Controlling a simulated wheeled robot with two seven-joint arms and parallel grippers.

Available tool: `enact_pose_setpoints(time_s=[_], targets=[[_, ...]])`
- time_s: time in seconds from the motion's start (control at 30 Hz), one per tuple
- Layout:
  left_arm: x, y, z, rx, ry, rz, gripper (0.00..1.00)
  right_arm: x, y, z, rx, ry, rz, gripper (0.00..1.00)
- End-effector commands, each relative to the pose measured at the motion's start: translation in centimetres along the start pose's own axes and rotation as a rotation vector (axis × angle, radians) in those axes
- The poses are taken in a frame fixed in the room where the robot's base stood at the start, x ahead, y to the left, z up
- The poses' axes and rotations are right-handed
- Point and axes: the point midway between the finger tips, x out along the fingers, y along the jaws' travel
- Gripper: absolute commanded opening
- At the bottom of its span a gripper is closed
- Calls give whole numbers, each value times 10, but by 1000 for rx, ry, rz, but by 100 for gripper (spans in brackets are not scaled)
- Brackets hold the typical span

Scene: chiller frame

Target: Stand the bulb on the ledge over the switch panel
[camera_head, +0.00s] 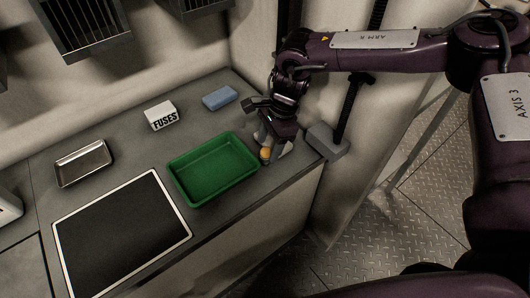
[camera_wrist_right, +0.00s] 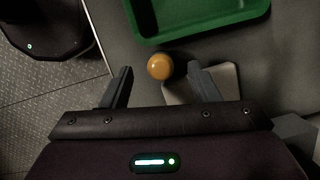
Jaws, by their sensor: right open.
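The bulb (camera_head: 265,154) shows as a small orange-yellow dome on the counter, just right of the green tray. In the right wrist view the bulb (camera_wrist_right: 160,66) is a round amber ball just beyond the fingertips, between their lines. My right gripper (camera_head: 271,146) points down over it, open and empty; its two fingers also show in the right wrist view (camera_wrist_right: 160,76). The bulb's lower part is hidden. My left gripper is not in view. I cannot make out the ledge or the switch panel for certain.
A green tray (camera_head: 181,187) lies close left of the bulb. A FUSES box (camera_head: 161,116), a blue block (camera_head: 220,97), a metal tray (camera_head: 60,181) and a framed black mat (camera_head: 188,236) are on the counter. The counter ends just right of my gripper.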

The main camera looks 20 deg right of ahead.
Motion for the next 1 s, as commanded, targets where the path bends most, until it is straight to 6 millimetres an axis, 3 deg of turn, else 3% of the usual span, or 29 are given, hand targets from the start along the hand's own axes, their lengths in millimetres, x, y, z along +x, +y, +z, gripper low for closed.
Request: enact_pose_setpoints(time_s=[0.3,0.63,1.0], targets=[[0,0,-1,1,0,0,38,45,0,0,1,1,0,55],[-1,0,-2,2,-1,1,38,53,0,0,1,0,0,55],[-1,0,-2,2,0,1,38,52,0,0,1,0,0,7]])
